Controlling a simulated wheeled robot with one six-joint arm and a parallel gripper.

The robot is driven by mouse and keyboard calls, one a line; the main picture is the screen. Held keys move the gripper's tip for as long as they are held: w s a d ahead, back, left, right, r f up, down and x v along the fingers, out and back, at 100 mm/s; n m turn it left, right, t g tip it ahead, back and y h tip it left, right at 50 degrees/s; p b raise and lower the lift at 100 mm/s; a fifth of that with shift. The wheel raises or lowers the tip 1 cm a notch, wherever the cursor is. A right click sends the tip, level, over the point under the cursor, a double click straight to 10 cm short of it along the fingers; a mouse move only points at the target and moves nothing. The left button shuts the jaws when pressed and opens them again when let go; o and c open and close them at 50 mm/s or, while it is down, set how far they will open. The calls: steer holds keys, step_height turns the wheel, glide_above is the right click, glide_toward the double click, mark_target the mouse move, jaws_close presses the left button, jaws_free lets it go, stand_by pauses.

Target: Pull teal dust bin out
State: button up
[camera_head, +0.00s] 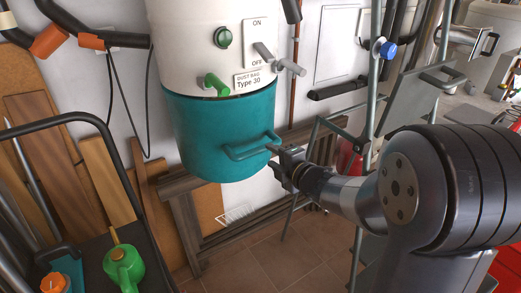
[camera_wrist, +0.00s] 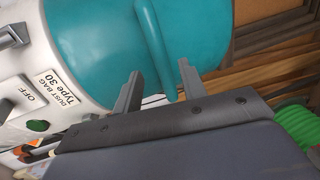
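The teal dust bin (camera_head: 212,130) hangs under a white cylinder marked "Type 30", with their edges together. Its teal handle (camera_head: 243,152) sticks out from the front. My gripper (camera_head: 277,165) is at the handle's right end. In the wrist view the bin (camera_wrist: 95,45) fills the upper middle, and the handle (camera_wrist: 152,45) runs down between the two fingers of my gripper (camera_wrist: 160,82). The fingers are spread with gaps beside the handle. Whether either finger touches it I cannot tell.
A green lever (camera_head: 215,84) and a grey lever (camera_head: 280,60) sit on the white cylinder (camera_head: 195,35) above the bin. A wooden frame (camera_head: 185,220) stands below and behind. A cart with a green watering can (camera_head: 124,266) is at lower left. Tiled floor (camera_head: 275,260) shows below.

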mark_target(263, 151)
steer(key=x, duration=0.6)
steer(key=shift+w+a+f+p, duration=0.1)
steer(key=shift+w+a+p, duration=0.15)
steer(key=shift+p, duration=0.1)
steer(key=shift+d, duration=0.1)
jaws_close()
